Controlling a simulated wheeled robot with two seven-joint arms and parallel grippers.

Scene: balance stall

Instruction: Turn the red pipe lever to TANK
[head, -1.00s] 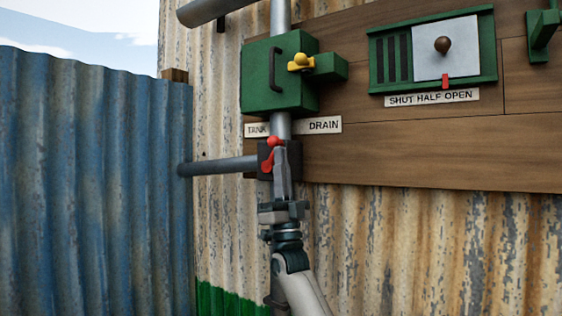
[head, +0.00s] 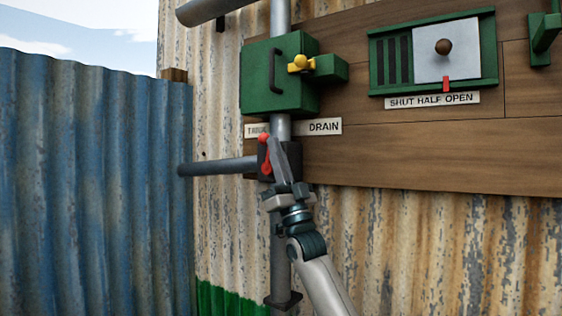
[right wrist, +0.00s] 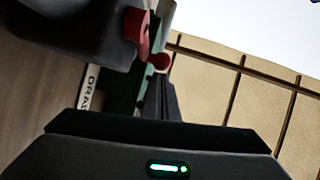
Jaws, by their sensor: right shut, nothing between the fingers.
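The red lever (head: 264,155) sits on a dark valve block (head: 288,163) on the grey pipe. Its knob points up and slightly left, below the left label (head: 257,130), whose lettering I cannot read clearly. The DRAIN label (head: 325,126) is to the right. My right gripper (head: 274,146) is shut and empty, its fingertips tilted up-left, just right of the lever. In the right wrist view the red lever (right wrist: 137,32) with its round knob is beyond the fingertips (right wrist: 160,98); I cannot tell whether they touch. My left gripper is not in view.
A green box (head: 270,80) with a yellow knob (head: 301,63) is above the valve. A green-framed slide panel (head: 433,50) is at upper right. A side pipe (head: 220,166) runs left from the valve. A blue corrugated sheet (head: 95,180) stands at left.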

